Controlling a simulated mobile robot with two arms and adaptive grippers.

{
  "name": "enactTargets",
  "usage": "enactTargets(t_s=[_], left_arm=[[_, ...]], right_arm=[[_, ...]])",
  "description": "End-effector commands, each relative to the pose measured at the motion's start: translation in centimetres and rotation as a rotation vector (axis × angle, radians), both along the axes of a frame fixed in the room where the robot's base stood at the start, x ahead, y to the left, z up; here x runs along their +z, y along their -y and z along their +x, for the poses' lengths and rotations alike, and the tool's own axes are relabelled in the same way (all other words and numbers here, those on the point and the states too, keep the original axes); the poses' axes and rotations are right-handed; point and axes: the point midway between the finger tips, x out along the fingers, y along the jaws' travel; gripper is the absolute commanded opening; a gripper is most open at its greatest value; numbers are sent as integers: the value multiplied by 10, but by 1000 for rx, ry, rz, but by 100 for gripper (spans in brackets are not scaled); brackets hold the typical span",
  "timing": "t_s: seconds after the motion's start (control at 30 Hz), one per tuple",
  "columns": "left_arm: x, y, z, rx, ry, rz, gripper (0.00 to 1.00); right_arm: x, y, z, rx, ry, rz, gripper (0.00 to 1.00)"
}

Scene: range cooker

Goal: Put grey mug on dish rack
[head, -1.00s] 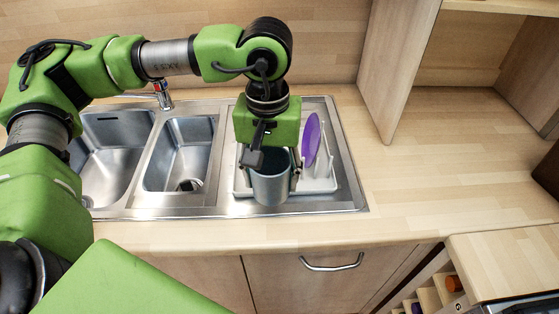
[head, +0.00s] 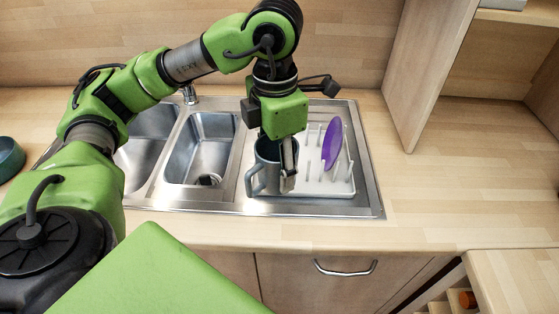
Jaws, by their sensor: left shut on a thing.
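The grey mug (head: 265,178) is at the left part of the white dish rack (head: 330,187), upright, its handle turned to the left. My left gripper (head: 290,163) is above it, pointing down, and is shut on the mug's right wall. Whether the mug's base touches the rack cannot be told. The rack stands on the drainer to the right of the sink basins. A purple plate (head: 333,143) stands on edge among the rack's pegs, to the right of the gripper. My right gripper is out of view.
Two steel basins (head: 198,150) lie to the left of the rack, with a tap (head: 190,95) behind. A teal bowl (head: 9,156) is at the far left edge. The wooden counter (head: 450,185) on the right is clear. A wooden shelf panel (head: 425,75) stands at the back right.

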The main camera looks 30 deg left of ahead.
Motion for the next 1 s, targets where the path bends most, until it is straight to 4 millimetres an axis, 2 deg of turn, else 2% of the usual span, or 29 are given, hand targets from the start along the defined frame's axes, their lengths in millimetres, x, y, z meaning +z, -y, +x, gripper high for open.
enactTargets(t_s=[0.1,0.2,0.37,0.53,0.7,0.8,1.0], left_arm=[[2,-5,-2,168,0,2,20],[3,-8,-2,258,0,3,20],[-1,-15,6,314,-2,3,20],[-18,-33,38,317,-7,4,20],[-33,-54,76,316,-4,6,20],[-55,-62,90,312,-6,7,20],[-83,-73,111,309,-2,4,20]], right_arm=[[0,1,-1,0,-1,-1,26],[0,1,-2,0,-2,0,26],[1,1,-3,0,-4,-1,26],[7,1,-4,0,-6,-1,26],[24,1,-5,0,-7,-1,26],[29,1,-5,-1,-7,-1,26],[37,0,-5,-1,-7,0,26]])
